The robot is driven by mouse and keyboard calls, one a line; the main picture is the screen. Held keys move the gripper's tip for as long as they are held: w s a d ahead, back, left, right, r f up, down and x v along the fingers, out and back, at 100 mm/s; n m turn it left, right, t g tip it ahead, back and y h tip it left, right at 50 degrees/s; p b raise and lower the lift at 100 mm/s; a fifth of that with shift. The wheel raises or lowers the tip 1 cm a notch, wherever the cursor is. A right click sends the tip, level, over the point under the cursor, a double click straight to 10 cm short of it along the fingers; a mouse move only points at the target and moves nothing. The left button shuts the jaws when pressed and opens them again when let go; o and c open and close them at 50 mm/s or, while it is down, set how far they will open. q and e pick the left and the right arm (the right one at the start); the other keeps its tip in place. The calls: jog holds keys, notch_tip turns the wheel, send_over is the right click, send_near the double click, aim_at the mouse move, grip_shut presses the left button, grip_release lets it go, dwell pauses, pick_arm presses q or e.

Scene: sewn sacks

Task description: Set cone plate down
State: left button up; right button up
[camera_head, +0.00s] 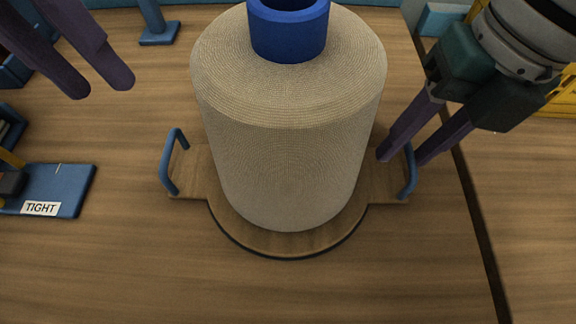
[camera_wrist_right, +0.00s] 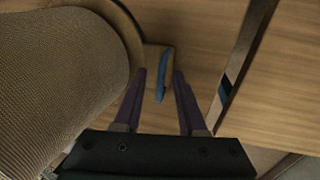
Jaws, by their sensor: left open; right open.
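The cone plate (camera_head: 290,242) is a round wooden board with a blue handle on each side, lying on the wooden table. A large beige thread cone (camera_head: 288,150) with a blue top (camera_head: 289,38) stands upright on it and hides most of it. My right gripper (camera_head: 400,161) is open, with its fingers on either side of the right handle (camera_head: 410,172). The right wrist view also shows this handle (camera_wrist_right: 161,84) between the parted fingers (camera_wrist_right: 160,75). My left gripper (camera_head: 104,92) is open and empty, up and left of the left handle (camera_head: 166,165), apart from it.
A blue plate labelled TIGHT (camera_head: 70,188) lies at the left. A blue stand (camera_head: 158,32) is at the back left. A dark seam (camera_head: 480,230) runs along the table at the right. The table in front of the plate is clear.

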notch_tip(320, 180, up, 11)
jog(key=d, duration=0.2)
jog(key=shift+d+f, duration=0.15)
dwell(0.4)
